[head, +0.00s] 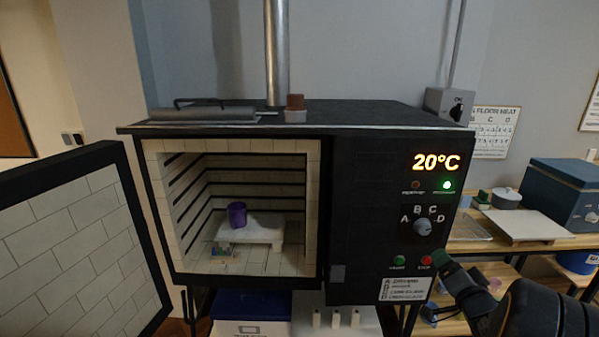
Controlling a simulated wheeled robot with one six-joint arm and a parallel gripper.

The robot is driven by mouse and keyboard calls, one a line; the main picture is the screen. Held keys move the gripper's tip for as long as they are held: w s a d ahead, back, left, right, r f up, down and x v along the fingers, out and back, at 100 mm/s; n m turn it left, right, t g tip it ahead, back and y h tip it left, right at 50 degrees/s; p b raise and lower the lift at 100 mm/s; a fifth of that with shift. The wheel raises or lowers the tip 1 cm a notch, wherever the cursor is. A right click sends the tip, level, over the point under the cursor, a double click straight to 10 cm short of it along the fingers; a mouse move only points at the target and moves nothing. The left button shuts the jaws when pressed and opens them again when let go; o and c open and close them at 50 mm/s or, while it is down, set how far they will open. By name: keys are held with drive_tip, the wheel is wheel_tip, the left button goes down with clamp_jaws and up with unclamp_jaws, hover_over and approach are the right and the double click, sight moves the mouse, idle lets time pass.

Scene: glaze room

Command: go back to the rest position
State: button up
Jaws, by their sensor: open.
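The kiln's door (70,245) stands wide open to the left. A purple cup (237,214) stands inside on a white shelf (262,234). The display (436,162) reads 20°C and a green lamp (446,185) is lit.
The selector knob (422,227) sits among letters A to D. A wooden bench (465,246) on the right carries a white board (528,226), a lidded pot (507,196) and a blue box (565,192). Bins stand under the kiln. The open door takes up the left side.

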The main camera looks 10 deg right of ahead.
drive_tip(key=s+d+f+n+g+h, duration=0.1)
drive_tip(key=s+d+f+g+h, duration=0.15)
drive_tip(key=s+f+g, duration=0.6)
drive_tip(key=s+a+r+n+g+y, duration=0.1)
drive_tip(key=a+n, duration=0.3)
drive_tip(key=a, duration=0.9)
drive_tip(key=s+a+r+n+g+y, duration=0.2)
drive_tip(key=a+r+n+g+y, duration=0.2)
drive_tip(key=a, duration=1)
drive_tip(key=shift+s+a+r+n, duration=0.2)
drive_tip(key=shift+s+n, duration=0.1)
drive_tip(key=shift+n, duration=0.2)
drive_tip(key=shift+a, duration=0.35)
drive_tip(key=shift+c, duration=0.3)
